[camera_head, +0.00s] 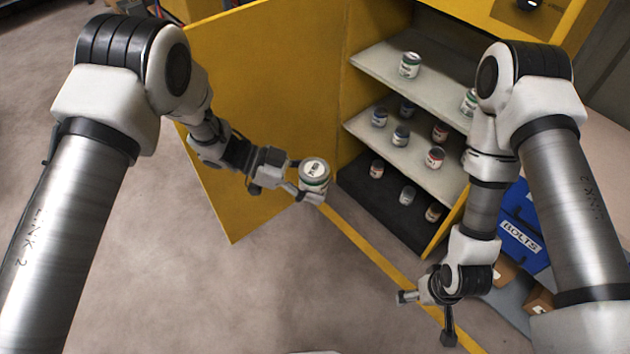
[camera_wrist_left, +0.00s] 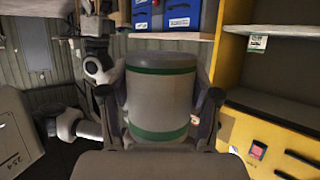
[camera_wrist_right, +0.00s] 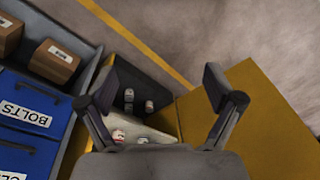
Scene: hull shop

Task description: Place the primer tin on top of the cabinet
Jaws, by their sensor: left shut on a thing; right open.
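My left gripper (camera_head: 297,184) is shut on a grey tin with green bands (camera_head: 314,174) and holds it in the air in front of the open cabinet. In the left wrist view the tin (camera_wrist_left: 160,95) sits between both fingers; I cannot read its label there. The yellow cabinet (camera_head: 345,95) stands with its door (camera_head: 262,100) swung open to the left. Part of its yellow upper body (camera_head: 490,12) shows at the top edge; its top surface is out of the head view. My right gripper (camera_head: 428,312) is open and empty, low in front of the cabinet's right side; its fingers (camera_wrist_right: 160,95) are spread in the right wrist view.
Several small tins stand on the cabinet shelves, one (camera_head: 409,65) on the upper shelf. A yellow floor line (camera_head: 375,260) runs past the cabinet.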

